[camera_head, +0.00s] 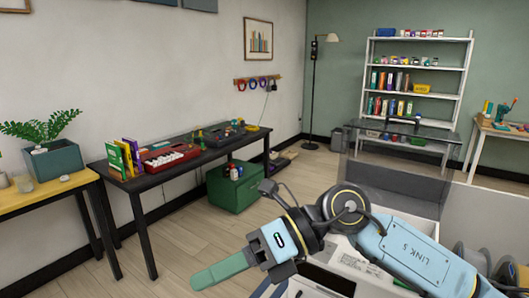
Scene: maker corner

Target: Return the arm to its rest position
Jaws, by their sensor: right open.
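My right arm (405,252) reaches in from the lower right, bent at a round joint, with its forearm pointing to the lower left. My right gripper (218,271) is at its end, above the wooden floor. Its green fingers are seen from the side and overlap, so the gap between them is hidden. The gripper is open, and nothing shows held in it. It is clear of the tables. My left gripper is not in view.
A black table (128,185) with a red organizer (170,157) stands along the left wall. A yellow-topped table (50,193) is at far left. A green cabinet (232,189) stands behind the gripper. A white shelf (459,85) is at the back. Open floor (160,260) lies left of the gripper.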

